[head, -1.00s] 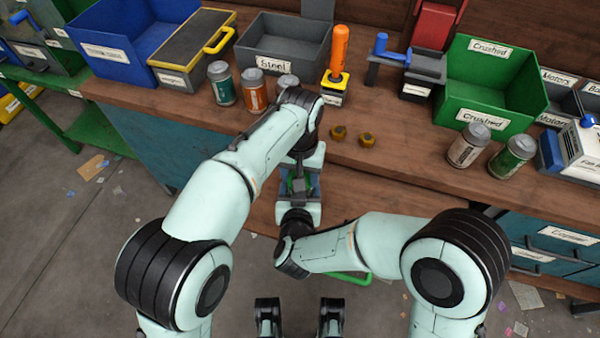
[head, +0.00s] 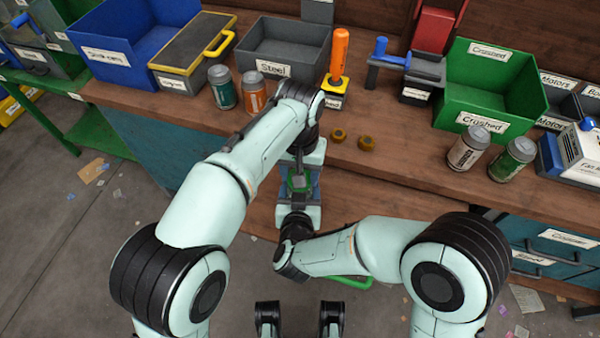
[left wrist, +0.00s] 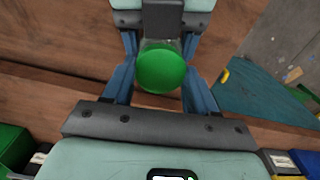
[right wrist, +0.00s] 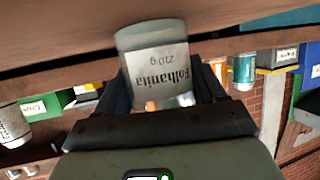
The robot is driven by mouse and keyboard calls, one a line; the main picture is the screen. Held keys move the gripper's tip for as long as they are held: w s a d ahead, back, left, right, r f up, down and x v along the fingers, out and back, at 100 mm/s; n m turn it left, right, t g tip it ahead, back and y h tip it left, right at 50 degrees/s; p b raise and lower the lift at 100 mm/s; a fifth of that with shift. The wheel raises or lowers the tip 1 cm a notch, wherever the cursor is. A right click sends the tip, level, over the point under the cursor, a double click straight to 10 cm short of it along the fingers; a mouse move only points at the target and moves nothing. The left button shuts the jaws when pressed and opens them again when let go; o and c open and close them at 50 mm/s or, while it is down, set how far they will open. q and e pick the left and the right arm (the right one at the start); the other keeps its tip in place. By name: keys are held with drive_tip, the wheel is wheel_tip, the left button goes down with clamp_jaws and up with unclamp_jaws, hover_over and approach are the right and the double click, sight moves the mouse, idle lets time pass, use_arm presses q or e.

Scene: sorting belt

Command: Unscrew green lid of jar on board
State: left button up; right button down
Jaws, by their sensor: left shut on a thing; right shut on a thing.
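The jar (right wrist: 158,72) is clear with a white label reading "Folhanita 210 g". It fills the space between the fingers of my right gripper (right wrist: 160,80), which is shut on its body. The round green lid (left wrist: 161,70) lies between the blue fingers of my left gripper (left wrist: 160,58), which is shut on it. In the head view my two grippers meet in front of the bench edge, and only a little of the green lid (head: 298,183) shows between them. I cannot tell whether the lid is loose on the jar. I cannot pick out a board.
On the wooden bench (head: 400,160), two small brown pieces (head: 352,138) lie near the front edge. Cans (head: 222,88) stand at left and more cans (head: 468,148) at right. A grey Steel bin (head: 285,50), an orange-handled tool (head: 338,60) and a green Crushed bin (head: 490,85) stand behind.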

use_arm(q)
drive_tip(key=shift+r, duration=2.05)
use_arm(e)
unclamp_jaws()
